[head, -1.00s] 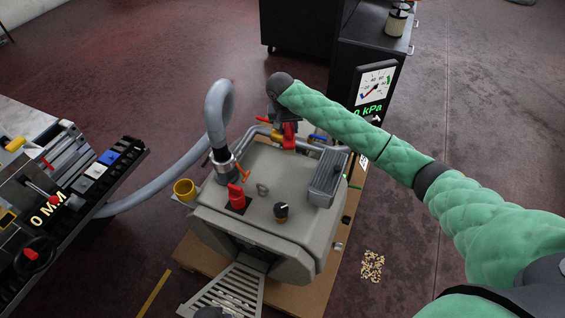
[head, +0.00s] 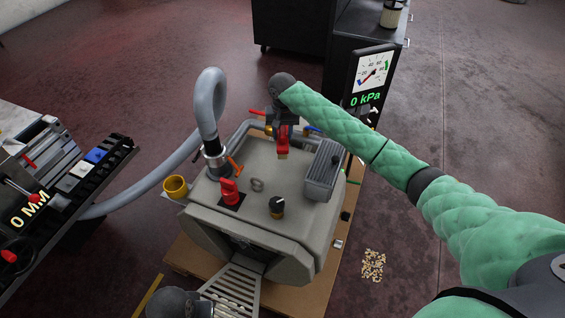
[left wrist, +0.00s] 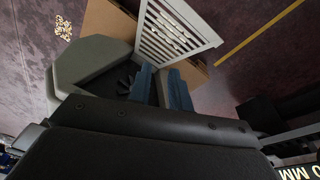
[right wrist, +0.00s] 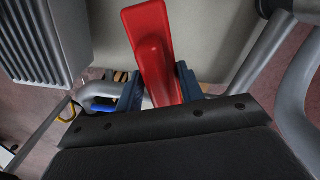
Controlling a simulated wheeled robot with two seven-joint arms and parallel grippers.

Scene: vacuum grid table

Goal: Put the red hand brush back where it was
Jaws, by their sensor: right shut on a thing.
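The red hand brush (head: 283,139) is held upright above the back of the grey machine's top, with its pale bristle end pointing down. My right gripper (head: 282,120) is shut on it. In the right wrist view the red brush (right wrist: 153,50) sits between the blue fingers. Whether its bristles touch the machine top I cannot tell. My left gripper (left wrist: 160,85) is empty near the slatted grey chute, with a narrow gap between its blue fingers. In the head view only the dark left wrist shows at the bottom edge.
The grey machine (head: 235,215) carries a red lever (head: 230,192), a black knob (head: 277,206), a ribbed grey block (head: 323,172) and a thick grey hose (head: 210,95). A yellow cup (head: 176,187) is at its left. A gauge (head: 372,72) stands behind right. Pale chips (head: 373,265) lie on the floor.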

